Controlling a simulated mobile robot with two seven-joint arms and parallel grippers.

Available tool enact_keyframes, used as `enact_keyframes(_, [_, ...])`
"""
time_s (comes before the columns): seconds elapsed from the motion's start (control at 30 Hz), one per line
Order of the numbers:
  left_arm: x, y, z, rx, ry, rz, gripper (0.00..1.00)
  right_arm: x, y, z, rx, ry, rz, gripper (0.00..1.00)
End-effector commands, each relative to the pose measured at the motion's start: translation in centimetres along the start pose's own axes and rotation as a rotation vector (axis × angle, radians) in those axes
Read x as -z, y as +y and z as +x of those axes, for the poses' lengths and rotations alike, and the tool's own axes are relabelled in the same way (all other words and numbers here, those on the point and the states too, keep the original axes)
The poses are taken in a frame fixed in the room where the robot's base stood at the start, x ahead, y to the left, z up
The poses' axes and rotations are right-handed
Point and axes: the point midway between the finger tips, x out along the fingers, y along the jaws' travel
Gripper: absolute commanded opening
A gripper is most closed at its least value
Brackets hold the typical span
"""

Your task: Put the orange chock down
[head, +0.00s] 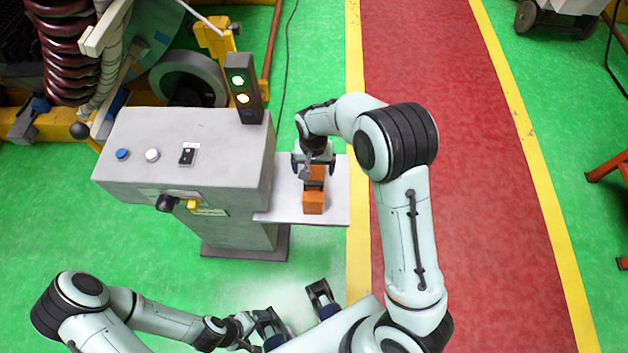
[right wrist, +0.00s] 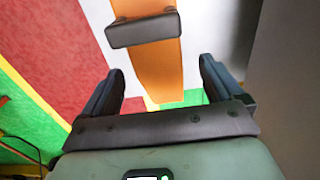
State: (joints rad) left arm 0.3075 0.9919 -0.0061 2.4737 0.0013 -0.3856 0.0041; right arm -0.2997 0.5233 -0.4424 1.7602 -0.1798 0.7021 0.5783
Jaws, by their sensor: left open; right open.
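The orange chock (head: 313,203) is on the pale shelf (head: 336,212) at the right side of the grey machine, and appears to rest on it. My right gripper (head: 312,168) is over the far part of the chock and hides some of it. In the right wrist view, the chock (right wrist: 158,70) with its dark handle (right wrist: 143,30) shows beyond and between the spread fingers of my right gripper (right wrist: 161,66), with gaps on both sides. My left gripper (head: 295,311) is open and empty near my body, low in the head view.
The grey machine (head: 180,145) has buttons, a black knob (head: 166,203) and a signal light (head: 241,88) with green and yellow lit. A yellow floor line (head: 357,265) and red walkway (head: 465,200) lie right of the shelf. Coils and equipment fill the upper left.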

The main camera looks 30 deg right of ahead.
Motion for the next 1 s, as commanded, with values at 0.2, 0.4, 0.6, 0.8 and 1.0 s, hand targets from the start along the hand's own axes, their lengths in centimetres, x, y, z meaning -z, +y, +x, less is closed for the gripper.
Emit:
enact_keyframes(0.2, [0.0, 0.0, 0.1, 0.000, 0.000, 0.000, 0.94, -0.2, 0.2, 1.9, -0.002, -0.003, 0.001, 0.94])
enact_keyframes(0.4, [0.0, -0.1, 0.4, 0.000, 0.000, 0.000, 0.94, -0.3, 0.4, 4.9, -0.002, -0.002, -0.001, 0.94])
enact_keyframes(0.6, [0.0, -0.1, 0.4, 0.000, -0.001, 0.000, 0.94, -0.2, 0.3, 5.7, 0.000, 0.000, -0.001, 0.94])
enact_keyframes(0.8, [0.0, -0.1, 0.4, 0.000, 0.000, 0.000, 0.94, -0.2, 0.3, 5.7, 0.001, 0.001, -0.001, 0.77])
enact_keyframes(1.0, [0.0, -0.1, 0.4, 0.000, 0.000, 0.000, 0.94, -0.2, 0.3, 5.7, 0.001, 0.001, -0.001, 0.13])
